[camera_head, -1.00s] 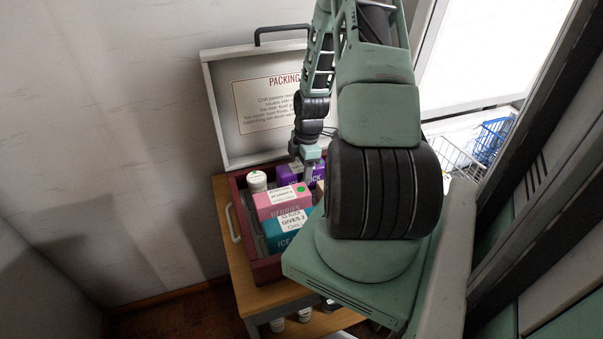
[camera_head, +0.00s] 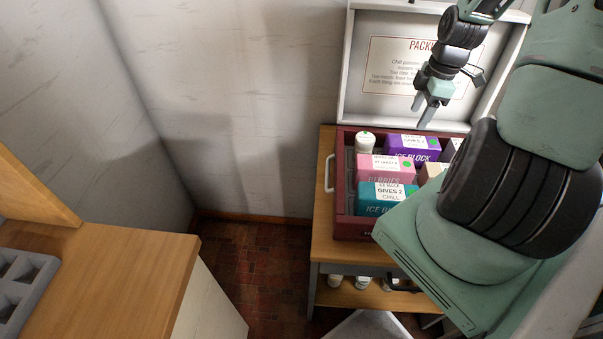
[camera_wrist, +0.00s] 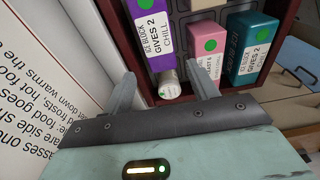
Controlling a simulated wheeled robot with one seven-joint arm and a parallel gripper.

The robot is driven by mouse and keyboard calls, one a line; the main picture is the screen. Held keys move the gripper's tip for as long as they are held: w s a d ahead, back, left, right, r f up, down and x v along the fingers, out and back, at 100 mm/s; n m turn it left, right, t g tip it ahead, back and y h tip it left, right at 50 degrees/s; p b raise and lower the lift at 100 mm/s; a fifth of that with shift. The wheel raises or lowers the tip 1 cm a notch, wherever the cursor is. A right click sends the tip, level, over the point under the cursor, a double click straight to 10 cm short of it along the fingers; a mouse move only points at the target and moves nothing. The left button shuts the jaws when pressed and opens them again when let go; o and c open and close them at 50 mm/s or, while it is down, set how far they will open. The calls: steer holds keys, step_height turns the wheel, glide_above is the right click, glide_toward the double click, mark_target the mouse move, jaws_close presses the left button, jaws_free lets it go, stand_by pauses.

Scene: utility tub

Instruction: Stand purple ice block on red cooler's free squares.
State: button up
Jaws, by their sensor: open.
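The purple ice block (camera_head: 412,149) stands in the red cooler (camera_head: 357,227), in its back row beside a white-capped bottle. It also shows in the wrist view (camera_wrist: 151,30), with a white label and a green dot. My gripper (camera_head: 425,112) is open and empty, above the back of the cooler near its raised lid. In the wrist view the fingers (camera_wrist: 162,90) are spread, with the white bottle (camera_wrist: 168,85) and the lower end of the purple block beyond them. Bare grey grid squares of the cooler show beside the purple block. My arm hides the cooler's right side.
The cooler also holds a pink box (camera_head: 386,171), a teal ice block (camera_head: 384,197) and a cream box (camera_head: 436,172). The raised white lid (camera_head: 345,70) stands behind. A wooden counter (camera_head: 110,265) with a grey gridded tray (camera_head: 22,285) is at the left.

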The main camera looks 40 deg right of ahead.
steer(key=w+a+r, duration=0.2)
steer(key=a, duration=0.7)
steer(key=w+a+r, duration=0.2)
steer(key=a+r, duration=0.1)
steer(key=a, duration=0.6)
steer(key=w+a+r, duration=0.2)
steer(key=a, duration=0.7)
steer(key=s+a+r+m, duration=0.1)
steer(key=s+a+r, duration=0.1)
steer(key=s+a, duration=0.6)
steer(key=s+a+r+m, duration=0.1)
steer(key=s+a+r, duration=0.2)
steer(key=s+a, duration=0.5)
steer(key=a, duration=0.2)
steer(key=shift+a+g+h, duration=0.3)
steer(key=shift+a+g, duration=0.1)
steer(key=shift+w, duration=0.1)
